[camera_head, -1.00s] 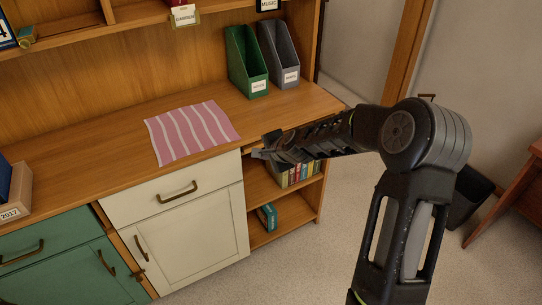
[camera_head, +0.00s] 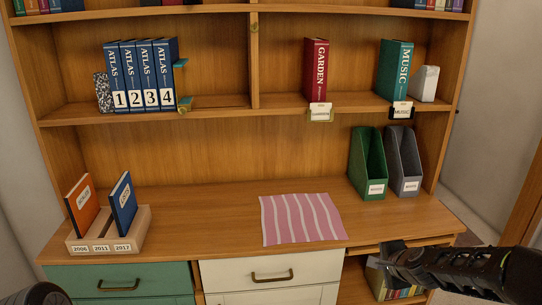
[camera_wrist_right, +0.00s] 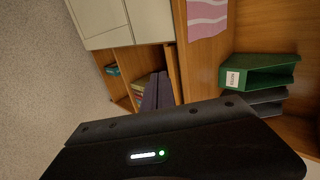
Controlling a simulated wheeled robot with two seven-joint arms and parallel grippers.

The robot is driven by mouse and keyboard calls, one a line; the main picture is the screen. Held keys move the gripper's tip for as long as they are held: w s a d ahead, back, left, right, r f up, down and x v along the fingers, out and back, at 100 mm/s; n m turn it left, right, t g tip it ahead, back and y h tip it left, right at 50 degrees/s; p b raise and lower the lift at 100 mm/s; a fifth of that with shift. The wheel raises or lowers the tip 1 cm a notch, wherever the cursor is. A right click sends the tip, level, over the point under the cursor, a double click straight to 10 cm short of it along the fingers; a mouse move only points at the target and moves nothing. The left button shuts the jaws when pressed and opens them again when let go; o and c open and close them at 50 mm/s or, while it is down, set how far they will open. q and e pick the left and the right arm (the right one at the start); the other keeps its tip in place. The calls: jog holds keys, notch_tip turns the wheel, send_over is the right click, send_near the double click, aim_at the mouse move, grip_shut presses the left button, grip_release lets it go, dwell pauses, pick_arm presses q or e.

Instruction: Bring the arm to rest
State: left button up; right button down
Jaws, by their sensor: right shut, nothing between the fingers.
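My right arm comes in from the right edge in the head view. Its gripper (camera_head: 388,252) is shut and empty, in front of the right end of the desk edge, above the open lower shelves. In the right wrist view the closed dark fingers (camera_wrist_right: 156,92) show in front of the lower shelf opening, with nothing between them. A dark rounded part of my own body shows at the bottom left corner of the head view. My left gripper is not in view.
The wooden desk (camera_head: 200,205) carries a striped pink cloth (camera_head: 300,218), a green file holder (camera_head: 367,165), a grey file holder (camera_head: 404,162) and a book box (camera_head: 108,235). Below are a green drawer (camera_head: 120,278) and a cream drawer (camera_head: 275,268). Lower-shelf books (camera_head: 385,285) sit near my gripper.

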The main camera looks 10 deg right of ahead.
jog(key=s+a+f+n+g+y+p, duration=0.1)
jog(key=s+a+f+n+g, duration=0.1)
jog(key=s+a+f+n, duration=0.55)
jog(key=s+a+f+n+g+y+p, duration=0.1)
jog(key=s+a+f+n+g, duration=0.3)
jog(key=a+f, duration=0.6)
jog(key=s+a+f+n+g, duration=0.1)
jog(key=s+a+f, duration=0.2)
jog(key=s, duration=0.3)
jog(key=s+a+f+n+g+y+p, duration=0.1)
jog(key=s+a+f+n, duration=0.1)
jog(key=s+a, duration=0.3)
jog(key=s+a+f+n+y, duration=0.1)
jog(key=s+a+f, duration=0.3)
jog(key=s, duration=0.5)
jog(key=shift+s+a+g, duration=0.15)
jog(key=shift+g, duration=0.25)
jog(key=shift+n, duration=0.25)
